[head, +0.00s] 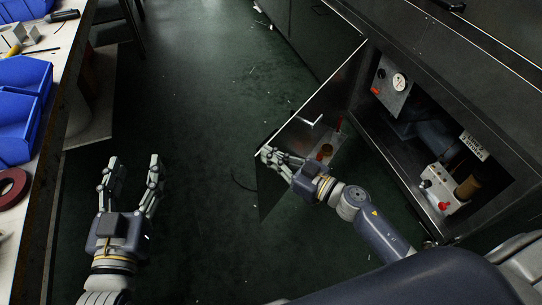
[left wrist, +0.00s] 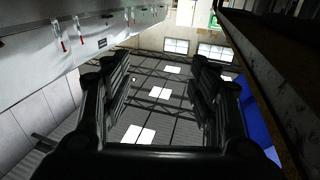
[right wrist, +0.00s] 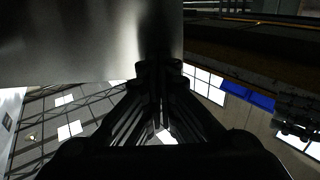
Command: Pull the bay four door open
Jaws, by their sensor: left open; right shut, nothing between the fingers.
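A dark metal door (head: 290,150) stands swung well out from the open bay (head: 430,130) in the head view. A pale bar handle (head: 311,121) shows near its upper edge. No bay number is readable. My right gripper (head: 272,158) is shut and empty at the door's free edge, its fingers overlapping the inner face. In the right wrist view the fingers (right wrist: 160,70) lie close beside a large grey panel (right wrist: 75,40); contact cannot be told. My left gripper (head: 134,160) is open and empty above the floor, away from the door.
Inside the bay are a gauge (head: 399,81), a brass-coloured cylinder (head: 467,188), a red knob (head: 444,206) and a label plate (head: 474,145). A workbench (head: 62,95) with blue bins (head: 22,108) runs along the left. The green floor between is mostly clear.

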